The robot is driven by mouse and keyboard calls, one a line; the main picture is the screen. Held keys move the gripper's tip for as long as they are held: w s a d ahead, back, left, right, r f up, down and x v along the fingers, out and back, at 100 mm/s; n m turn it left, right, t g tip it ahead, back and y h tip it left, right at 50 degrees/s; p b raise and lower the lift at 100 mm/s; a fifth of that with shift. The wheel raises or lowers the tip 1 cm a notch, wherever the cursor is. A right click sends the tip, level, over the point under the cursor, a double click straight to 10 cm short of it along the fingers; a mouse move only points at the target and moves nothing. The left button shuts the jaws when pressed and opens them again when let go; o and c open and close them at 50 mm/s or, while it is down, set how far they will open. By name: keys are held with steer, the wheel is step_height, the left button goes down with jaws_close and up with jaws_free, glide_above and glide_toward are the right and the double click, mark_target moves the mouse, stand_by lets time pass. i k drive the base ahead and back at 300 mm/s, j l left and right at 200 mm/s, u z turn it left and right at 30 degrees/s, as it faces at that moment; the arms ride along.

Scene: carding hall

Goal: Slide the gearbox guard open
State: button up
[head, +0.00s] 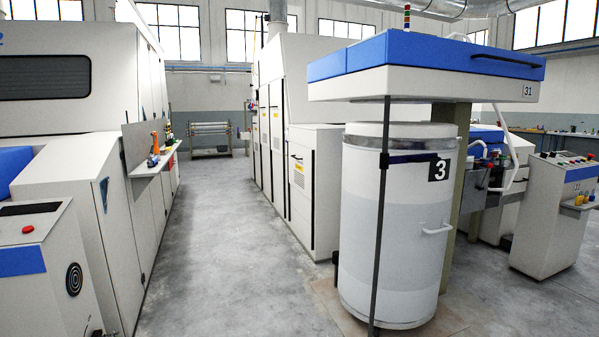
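I cannot make out for certain which panel is the gearbox guard. Large white machines with doors and panels stand on both sides. The left machine (75,180) has a dark window and closed side panels. The cabinet row (290,130) in the middle has closed doors with dark handles and yellow labels. A blue-topped unit marked 31 (420,70) has a dark bar handle on its blue cover. My gripper is not in view.
A tall white can marked 3 (385,230) stands under the blue-topped unit, with a thin dark post before it. A shelf with small items (155,160) juts from the left machine. A control console (560,210) stands right. The grey aisle (215,240) is clear.

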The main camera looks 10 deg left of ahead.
mark_target(300, 157)
steer(key=i+j+u, duration=0.25)
steer(key=i, duration=0.15)
steer(key=i+u, duration=0.2)
steer(key=i, duration=0.2)
steer(key=i+j+u, duration=0.1)
steer(key=i+u, duration=0.25)
steer(key=i, duration=2.95)
steer(key=i+z, duration=0.15)
steer(key=i, duration=0.4)
steer(key=i+j+z, duration=0.15)
steer(key=i, duration=0.35)
steer(key=i+j+z, duration=0.2)
steer(key=i, duration=0.3)
steer(key=i+j+z, duration=0.15)
steer(key=i, duration=0.4)
steer(key=j, duration=0.1)
